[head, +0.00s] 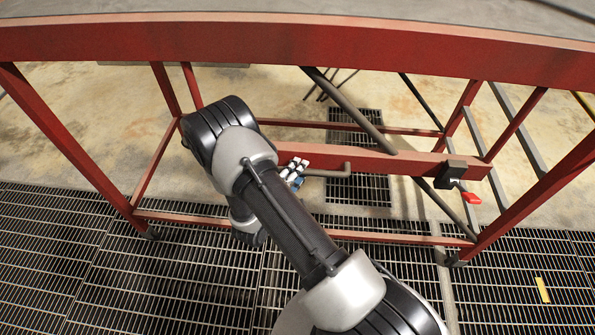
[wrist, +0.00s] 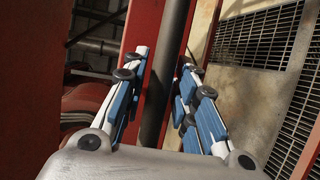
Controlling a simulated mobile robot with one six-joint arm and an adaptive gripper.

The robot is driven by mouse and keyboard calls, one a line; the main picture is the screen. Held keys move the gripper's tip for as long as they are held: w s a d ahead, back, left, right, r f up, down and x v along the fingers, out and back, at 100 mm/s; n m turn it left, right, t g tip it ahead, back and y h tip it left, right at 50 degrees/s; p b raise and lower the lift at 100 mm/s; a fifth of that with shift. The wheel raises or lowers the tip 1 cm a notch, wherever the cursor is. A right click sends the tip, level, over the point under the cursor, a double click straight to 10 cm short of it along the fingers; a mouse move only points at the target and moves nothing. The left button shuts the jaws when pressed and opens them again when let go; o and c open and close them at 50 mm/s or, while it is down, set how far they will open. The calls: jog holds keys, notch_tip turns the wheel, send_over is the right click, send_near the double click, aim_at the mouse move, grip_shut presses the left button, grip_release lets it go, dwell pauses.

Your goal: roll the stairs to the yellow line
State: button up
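The stairs show as a red steel frame (head: 300,42) with a wide top beam, slanted legs and a lower red crossbeam (head: 395,163). A grey bent handle bar (head: 335,173) is fixed to that crossbeam. My gripper (head: 294,172) is at the bar's left end. In the wrist view, my gripper's blue and white fingers (wrist: 168,85) stand apart, with a dark grey bar (wrist: 165,70) running between them. They do not look closed on it; exact contact is unclear. A short yellow strip (head: 542,290) lies on the grating at right; I cannot tell whether it is the yellow line.
Dark floor grating (head: 150,285) covers the foreground, with bare concrete (head: 80,95) behind. Another yellow mark (head: 584,103) shows at the right edge. Slanted grey bars cross the frame.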

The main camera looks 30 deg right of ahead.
grip_shut()
dwell(0.6)
